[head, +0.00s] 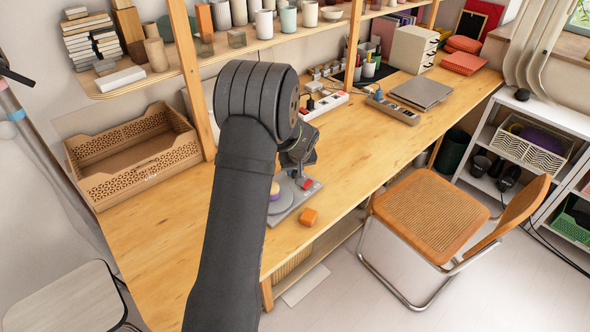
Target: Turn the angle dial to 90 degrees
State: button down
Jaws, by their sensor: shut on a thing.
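The angle dial (284,197) is a grey round disc on a flat grey base, lying on the wooden table near its front edge. A small red part (305,183) shows at its right side. My gripper (298,174) is over the dial, pointing down, and is shut on part of it. My dark arm covers the dial's left part and much of the fingers, so the exact grip and the dial's scale and angle cannot be read.
A yellowish round piece (275,190) shows beside my arm. A power strip (323,106) and a grey laptop (421,91) lie farther back. The table right of the dial is clear.

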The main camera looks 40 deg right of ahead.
jog(key=m, duration=0.2)
jog(key=m+g+h, duration=0.1)
jog(key=m, duration=0.1)
jog(key=shift+w+a+m+h, duration=0.1)
jog(key=shift+a+m+h, duration=0.1)
jog(key=shift+m+h, duration=0.1)
jog(key=m+g, duration=0.1)
jog(key=m, duration=0.2)
jog(key=shift+w+m+h, duration=0.15)
jog(key=shift+m+h, duration=0.25)
jog(key=m, duration=0.1)
jog(key=m+g, duration=0.1)
jog(key=m, duration=0.1)
jog(key=shift+w+a+m+g, duration=0.1)
jog(key=shift+w+m+g, duration=0.05)
jog(key=shift+m+g, duration=0.15)
jog(key=shift+w+m+g, duration=0.1)
jog(key=shift+m+g, duration=0.8)
jog(key=shift+m, duration=1.3)
jog(key=c, duration=1.2)
grip_release()
